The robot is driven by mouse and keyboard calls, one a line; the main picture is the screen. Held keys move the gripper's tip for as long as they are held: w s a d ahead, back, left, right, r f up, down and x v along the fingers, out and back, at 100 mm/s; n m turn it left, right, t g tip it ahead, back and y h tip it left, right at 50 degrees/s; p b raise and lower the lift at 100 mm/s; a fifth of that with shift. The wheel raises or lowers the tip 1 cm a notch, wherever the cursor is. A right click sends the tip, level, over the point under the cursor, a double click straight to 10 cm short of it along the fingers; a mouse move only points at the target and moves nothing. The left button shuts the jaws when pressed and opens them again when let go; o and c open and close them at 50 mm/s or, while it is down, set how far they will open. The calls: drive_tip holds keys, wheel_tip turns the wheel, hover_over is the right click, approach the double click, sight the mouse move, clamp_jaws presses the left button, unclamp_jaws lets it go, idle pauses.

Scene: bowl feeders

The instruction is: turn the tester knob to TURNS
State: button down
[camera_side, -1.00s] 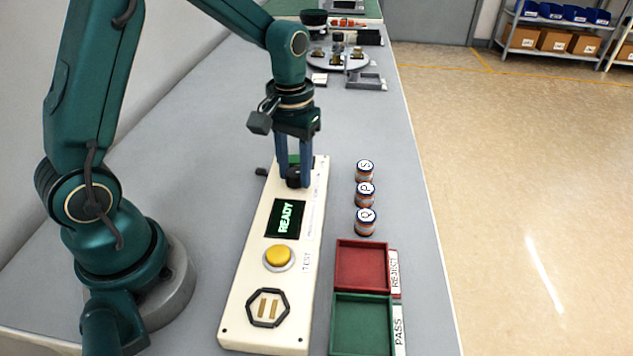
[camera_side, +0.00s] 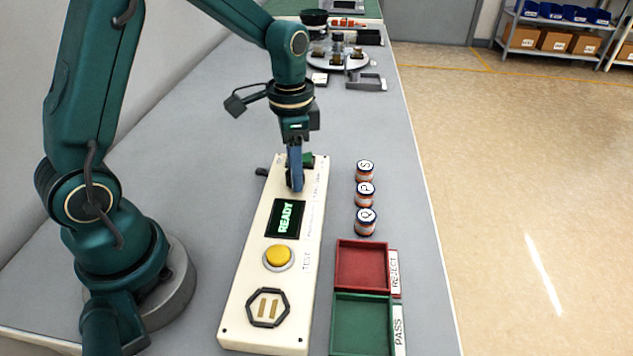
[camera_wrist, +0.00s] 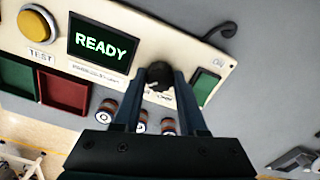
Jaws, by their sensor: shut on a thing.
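The cream tester (camera_side: 245,285) lies lengthwise on the bench, its screen (camera_side: 286,218) reading READY. A yellow button (camera_side: 279,257) sits below the screen. My gripper (camera_side: 295,185) is at the tester's far end, pointing down. In the wrist view my gripper (camera_wrist: 157,90) has its blue fingers shut on the dark round knob (camera_wrist: 159,75). The fingers hide much of the knob and the small lettering around it. I cannot read which label the knob points to. The READY screen (camera_wrist: 101,43) also shows in the wrist view.
Several striped coils marked S (camera_side: 365,170), P (camera_side: 365,193) and Q (camera_side: 366,220) stand right of the tester. A red REJECT tray (camera_side: 387,246) and a green PASS tray (camera_side: 336,325) lie nearer. A round fixture (camera_side: 338,62) stands farther back. The left bench is clear.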

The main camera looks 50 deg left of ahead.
drive_tip(key=shift+m, duration=0.5)
drive_tip(key=shift+c, duration=2.2)
unclamp_jaws()
drive_tip(key=shift+r, duration=2.6)
